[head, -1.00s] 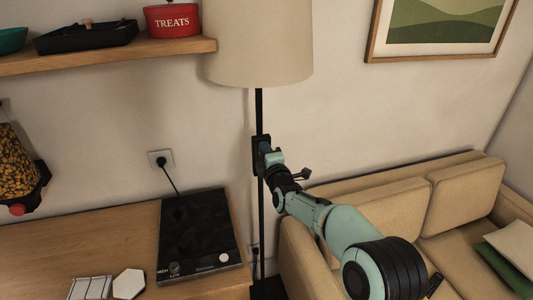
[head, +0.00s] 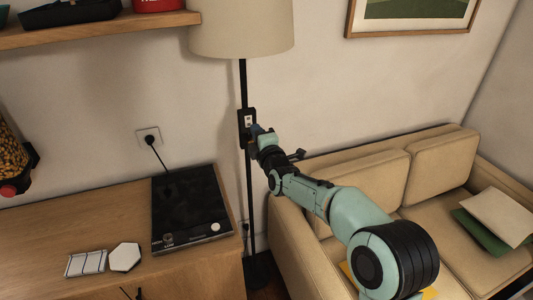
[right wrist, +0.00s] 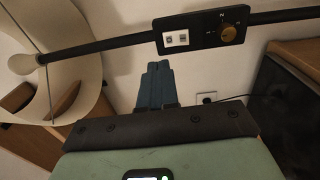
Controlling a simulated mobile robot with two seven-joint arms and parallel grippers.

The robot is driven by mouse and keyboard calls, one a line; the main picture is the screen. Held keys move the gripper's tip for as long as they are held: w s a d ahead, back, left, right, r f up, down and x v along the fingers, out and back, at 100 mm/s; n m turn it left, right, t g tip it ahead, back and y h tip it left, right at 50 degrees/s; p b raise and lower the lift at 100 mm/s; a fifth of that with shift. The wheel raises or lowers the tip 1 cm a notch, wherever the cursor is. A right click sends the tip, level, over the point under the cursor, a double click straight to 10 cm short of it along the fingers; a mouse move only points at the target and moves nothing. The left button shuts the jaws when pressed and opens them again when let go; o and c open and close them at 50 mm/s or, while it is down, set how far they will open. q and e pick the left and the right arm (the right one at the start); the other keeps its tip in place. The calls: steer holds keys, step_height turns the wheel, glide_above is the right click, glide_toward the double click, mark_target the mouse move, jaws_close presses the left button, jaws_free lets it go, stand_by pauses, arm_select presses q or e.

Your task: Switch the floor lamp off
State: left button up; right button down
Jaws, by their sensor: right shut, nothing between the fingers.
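The floor lamp has a beige shade (head: 242,30) on a thin black pole (head: 251,200), and the shade shows no clear glow. A black switch box (head: 247,113) sits on the pole. My left gripper is out of view.
A beige sofa (head: 375,170) stands right of the lamp, under my right arm. A wooden counter (head: 90,225) with a black hob (head: 190,210) is at the left. A wall shelf (head: 110,28) is at upper left. A socket (head: 148,137) is on the wall.

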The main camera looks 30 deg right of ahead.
steer(key=v, duration=0.6)
steer(key=shift+s, duration=0.35)
steer(key=shift+d, duration=0.15)
